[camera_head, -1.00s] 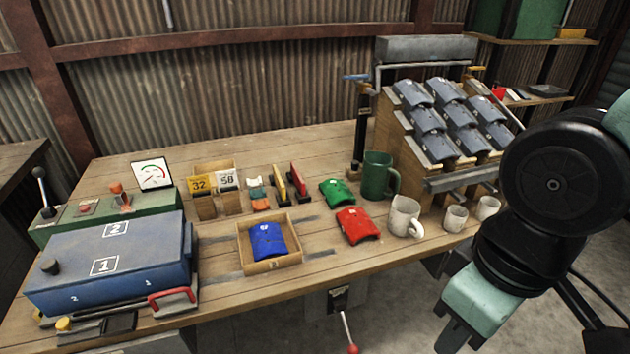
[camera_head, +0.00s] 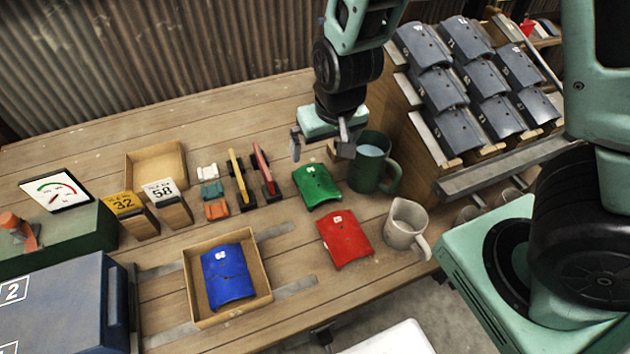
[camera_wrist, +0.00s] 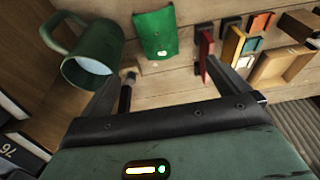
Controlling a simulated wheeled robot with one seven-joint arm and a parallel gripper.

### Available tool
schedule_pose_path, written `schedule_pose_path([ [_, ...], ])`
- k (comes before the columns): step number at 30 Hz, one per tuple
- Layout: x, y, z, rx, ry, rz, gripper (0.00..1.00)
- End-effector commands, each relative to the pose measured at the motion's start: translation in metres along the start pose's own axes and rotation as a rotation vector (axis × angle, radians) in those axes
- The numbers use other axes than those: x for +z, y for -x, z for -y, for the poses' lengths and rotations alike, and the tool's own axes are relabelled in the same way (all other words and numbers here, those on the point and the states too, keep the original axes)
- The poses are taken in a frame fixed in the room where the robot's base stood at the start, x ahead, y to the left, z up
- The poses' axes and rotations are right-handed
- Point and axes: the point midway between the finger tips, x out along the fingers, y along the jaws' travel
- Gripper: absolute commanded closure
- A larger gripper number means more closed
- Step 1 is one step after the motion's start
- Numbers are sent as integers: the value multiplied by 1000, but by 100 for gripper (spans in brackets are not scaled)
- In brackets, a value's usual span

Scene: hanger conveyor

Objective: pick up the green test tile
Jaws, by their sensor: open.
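The green test tile (camera_head: 316,186) is a curved green piece with a small white mark, lying flat on the wooden workbench. It also shows near the top middle of the wrist view (camera_wrist: 157,33). My gripper (camera_head: 323,152) is open and empty, above and just behind the tile in the head view. In the wrist view its two fingers (camera_wrist: 176,85) point toward the tile, with the tile beyond them and between their lines. Nothing touches the tile.
A green mug (camera_head: 370,165) stands close to the tile's right. A red tile (camera_head: 344,238) lies in front, with a grey-white jug (camera_head: 405,228) beside it. Red and yellow handled tools (camera_head: 264,170) stand left. A blue tile (camera_head: 227,275) lies in a wooden tray (camera_head: 266,288).

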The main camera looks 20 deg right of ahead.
Motion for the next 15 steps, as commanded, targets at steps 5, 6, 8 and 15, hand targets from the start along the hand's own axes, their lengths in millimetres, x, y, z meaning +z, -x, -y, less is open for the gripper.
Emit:
schedule_pose_path([
  [5,-2,-30,-5,12,-13,-5,0],
  [6,-2,-38,-5,12,-12,-4,0],
  [8,-1,-51,-5,12,-12,-3,0],
  [15,-2,-96,-5,10,-10,-2,0],
])
